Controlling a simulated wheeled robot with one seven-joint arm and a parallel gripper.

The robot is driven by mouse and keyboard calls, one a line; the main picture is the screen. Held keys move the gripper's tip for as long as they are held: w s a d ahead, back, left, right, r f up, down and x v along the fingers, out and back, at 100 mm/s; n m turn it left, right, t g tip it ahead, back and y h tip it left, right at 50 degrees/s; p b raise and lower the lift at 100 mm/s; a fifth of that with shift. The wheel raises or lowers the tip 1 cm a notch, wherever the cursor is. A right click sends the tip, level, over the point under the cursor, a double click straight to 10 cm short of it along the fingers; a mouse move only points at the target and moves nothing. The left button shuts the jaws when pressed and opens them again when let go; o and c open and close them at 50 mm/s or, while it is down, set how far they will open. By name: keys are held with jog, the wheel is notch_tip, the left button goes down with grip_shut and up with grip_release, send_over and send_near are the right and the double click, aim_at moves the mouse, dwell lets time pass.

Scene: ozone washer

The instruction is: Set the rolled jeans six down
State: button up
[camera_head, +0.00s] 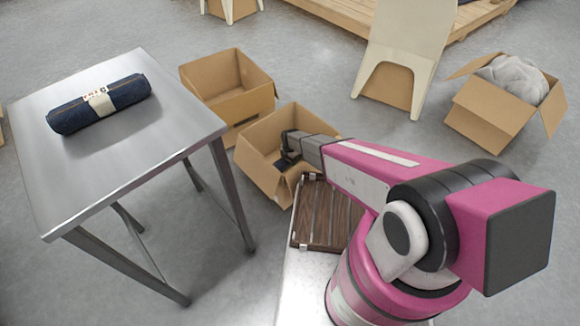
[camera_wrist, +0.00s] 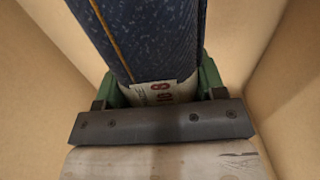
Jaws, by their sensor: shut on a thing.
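My gripper (camera_head: 288,152) reaches down into the nearer open cardboard box (camera_head: 262,178) in the head view. In the wrist view, the green fingers of my gripper (camera_wrist: 160,88) are shut on a dark blue rolled jeans (camera_wrist: 150,38) with orange stitching. A pale printed paper band (camera_wrist: 165,92) wraps the roll between the fingers. Cardboard walls (camera_wrist: 268,35) rise on both sides of the roll. In the head view the held roll is mostly hidden by the gripper and box. I cannot tell whether it touches the box floor.
Another rolled jeans (camera_head: 100,103) with a pale band lies on the metal table (camera_head: 150,150) at left. A second open box (camera_head: 228,98) stands just behind the nearer one. A brown slatted panel (camera_head: 322,215) is beside my arm. A box with a pale bundle (camera_head: 492,115) stands at right.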

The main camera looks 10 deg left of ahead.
jog(key=shift+f, duration=2.75)
jog(key=shift+f, duration=0.15)
jog(key=o, duration=1.2)
jog(key=shift+o, duration=0.2)
notch_tip(320, 180, up, 12)
jog(key=shift+r, duration=0.15)
